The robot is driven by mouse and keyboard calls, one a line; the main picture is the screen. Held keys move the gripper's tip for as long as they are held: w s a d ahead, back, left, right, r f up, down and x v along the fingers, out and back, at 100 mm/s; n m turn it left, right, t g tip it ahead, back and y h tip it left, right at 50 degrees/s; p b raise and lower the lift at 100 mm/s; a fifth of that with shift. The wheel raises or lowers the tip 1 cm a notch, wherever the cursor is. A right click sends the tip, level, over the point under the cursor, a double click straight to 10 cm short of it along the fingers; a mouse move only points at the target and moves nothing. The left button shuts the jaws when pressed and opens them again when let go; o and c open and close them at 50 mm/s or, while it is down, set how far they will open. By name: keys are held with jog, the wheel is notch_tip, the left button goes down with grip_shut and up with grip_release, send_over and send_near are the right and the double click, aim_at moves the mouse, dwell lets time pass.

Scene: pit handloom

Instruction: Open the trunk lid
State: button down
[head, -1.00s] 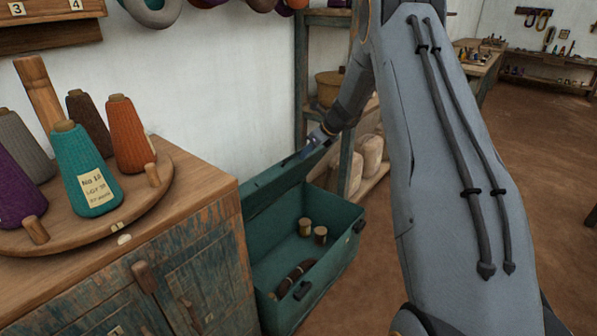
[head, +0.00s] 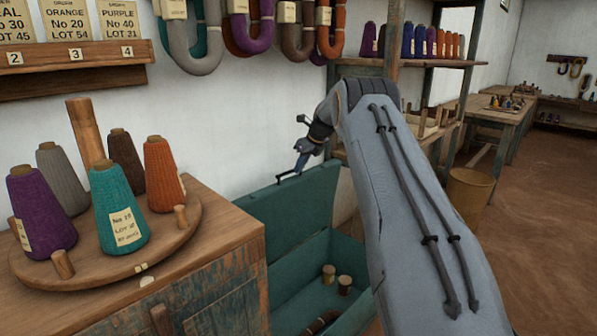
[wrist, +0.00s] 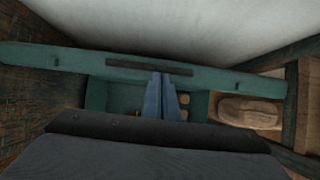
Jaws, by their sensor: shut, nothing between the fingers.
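The teal trunk (head: 345,262) stands on the floor beside the wooden cabinet. Its lid (head: 290,215) is raised and looks about upright, with the trunk's inside in view. A dark handle strip (head: 289,179) lies along the lid's top edge; it also shows in the wrist view (wrist: 150,67). My gripper (head: 299,168) is at that edge, close to the strip, with its fingers shut and empty. In the wrist view the blue fingers (wrist: 161,97) reach toward the lid edge. I cannot tell whether they touch it.
Small spools (head: 329,273) and a dark brown thing (head: 320,321) lie in the trunk. The cabinet (head: 220,285) with cones of yarn on a round board stands at the left. Shelving (head: 386,100) stands behind my arm. A white wall is behind the lid.

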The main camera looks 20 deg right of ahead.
jog(key=shift+w+a, duration=0.4)
jog(key=shift+w, duration=0.15)
jog(key=shift+a, duration=0.1)
